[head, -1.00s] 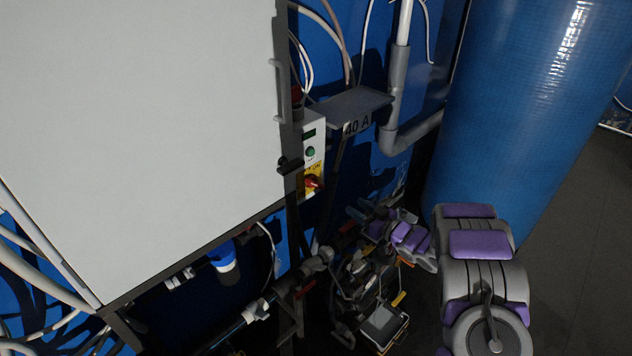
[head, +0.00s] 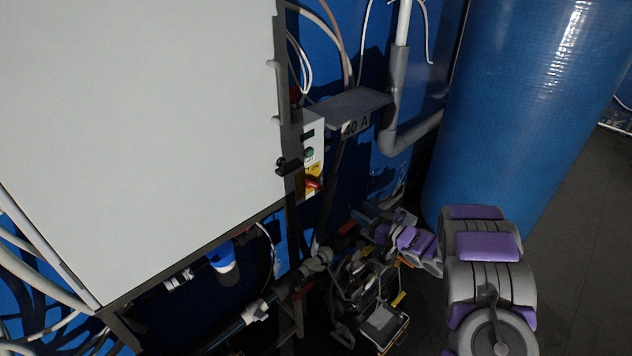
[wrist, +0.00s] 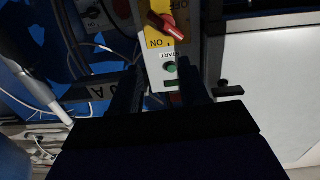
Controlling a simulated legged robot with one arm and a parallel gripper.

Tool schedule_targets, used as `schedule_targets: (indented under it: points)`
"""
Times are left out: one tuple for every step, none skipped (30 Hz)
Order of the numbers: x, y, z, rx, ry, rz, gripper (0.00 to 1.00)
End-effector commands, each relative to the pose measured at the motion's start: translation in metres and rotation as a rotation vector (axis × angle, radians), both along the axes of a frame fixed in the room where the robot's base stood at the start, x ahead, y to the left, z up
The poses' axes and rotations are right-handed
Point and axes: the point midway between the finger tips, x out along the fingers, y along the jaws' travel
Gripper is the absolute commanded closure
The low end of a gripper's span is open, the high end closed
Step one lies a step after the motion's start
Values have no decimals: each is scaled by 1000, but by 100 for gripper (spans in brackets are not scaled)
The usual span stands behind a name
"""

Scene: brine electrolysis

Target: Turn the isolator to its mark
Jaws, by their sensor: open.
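The isolator is a red rotary handle (head: 313,183) on a yellow plate, low on the narrow side of the grey cabinet. In the wrist view the red handle (wrist: 166,27) lies slanted across the yellow plate, with ON and OFF lettering beside it. My gripper (wrist: 158,68) is open, its two dark fingers apart in front of the panel. The handle shows beyond the fingertips and not between them; no contact is visible. The alignment mark cannot be made out.
A green START button (wrist: 170,68) sits on the panel close to the handle, between the fingers' lines. A grey shelf (head: 350,108) marked with an "A" label juts out above. The large cabinet door (head: 140,130) is at left, a blue tank (head: 530,110) at right, with pipes below.

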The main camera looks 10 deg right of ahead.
Motion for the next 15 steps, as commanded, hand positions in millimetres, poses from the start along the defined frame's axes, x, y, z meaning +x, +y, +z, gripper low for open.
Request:
schedule_targets:
  points:
    - [-1, -1, 0, 0, 0, -1, 55]
    - [-3, -3, 0, -1, 1, -1, 55]
    - [-5, -5, 0, -1, 0, -2, 55]
    - [-8, -8, 0, -2, 1, -3, 55]
    - [-11, -10, 0, -2, 1, -4, 55]
    - [-17, -14, 1, -2, 2, -4, 55]
    - [-22, -17, 1, -2, 3, -5, 55]
    - [-27, -21, 1, -2, 4, -5, 55]
    - [-34, -26, 1, -2, 4, -5, 55]
    - [-39, -30, 2, -1, 3, -6, 55]
    - [-44, -34, 2, 0, 2, -5, 55]
    - [-52, -39, 3, -1, 1, -6, 55]
    - [-56, -43, 3, -2, 1, -6, 55]
    - [-62, -47, 3, -2, 1, -6, 55]
    - [-69, -52, 2, -2, 3, -5, 55]
